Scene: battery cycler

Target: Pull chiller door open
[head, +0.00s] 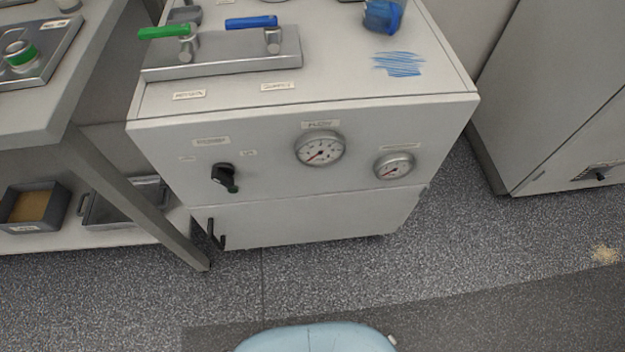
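The chiller (270,143) is a pale grey cabinet in the middle of the head view. Its lower front panel, the chiller door (310,218), looks flush with the cabinet and shut. A black upright door handle (215,234) sits at the door's left edge. A small hinge-like part shows at the door's right edge. Neither of my grippers is in view, and nothing touches the handle.
A bench leg (140,195) slants down close to the handle's left. The front carries a black knob (224,176) and two gauges (320,149). Valves with green and blue levers (252,22) stand on top. Speckled floor (330,275) in front is clear.

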